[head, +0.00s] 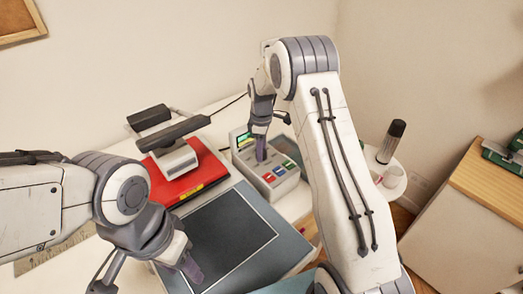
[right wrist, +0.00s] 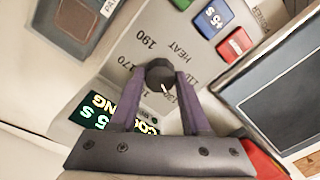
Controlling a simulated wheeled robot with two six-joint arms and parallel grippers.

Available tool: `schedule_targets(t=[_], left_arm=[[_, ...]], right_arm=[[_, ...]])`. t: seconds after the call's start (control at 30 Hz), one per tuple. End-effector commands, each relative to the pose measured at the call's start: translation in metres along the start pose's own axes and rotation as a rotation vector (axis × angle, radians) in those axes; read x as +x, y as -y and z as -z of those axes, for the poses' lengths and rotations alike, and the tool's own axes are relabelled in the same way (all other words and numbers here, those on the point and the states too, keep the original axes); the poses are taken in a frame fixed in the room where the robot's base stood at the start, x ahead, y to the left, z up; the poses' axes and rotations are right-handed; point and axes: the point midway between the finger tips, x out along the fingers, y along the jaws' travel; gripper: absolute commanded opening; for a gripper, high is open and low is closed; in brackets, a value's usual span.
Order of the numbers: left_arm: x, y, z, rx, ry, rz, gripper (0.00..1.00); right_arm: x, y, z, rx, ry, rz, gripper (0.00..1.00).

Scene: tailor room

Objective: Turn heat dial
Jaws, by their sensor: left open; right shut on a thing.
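The heat dial (right wrist: 158,73) is a small dark round knob with a light mark, on a grey panel printed with HEAT and temperature numbers. In the right wrist view the two purple fingers of my right gripper close on its sides. In the head view my right gripper (head: 261,154) points down onto the control box (head: 284,184) and hides the dial. A green-lit display (right wrist: 97,112) beside the fingers reads COOLING and 5 S, partly covered. My left gripper (head: 191,268) is open and empty over the front of the dark platen (head: 228,236).
Coloured buttons (right wrist: 213,18) sit near the dial. A red base with a black-handled press part (head: 188,182) stands left of the control box.

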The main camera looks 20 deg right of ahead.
Motion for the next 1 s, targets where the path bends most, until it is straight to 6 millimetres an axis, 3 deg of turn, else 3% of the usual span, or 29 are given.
schedule_targets(t=[0.6,1.0], left_arm=[[0.0004,0.0000,0.0000,0.000,0.000,0.000,0.50],[0.0005,0.0000,0.0000,0.000,0.000,0.000,0.50]], right_arm=[[-0.0020,-0.0016,-0.0003,-0.577,0.000,-0.005,0.00],[-0.0022,-0.0019,-0.0003,-0.850,0.001,-0.006,0.00]])
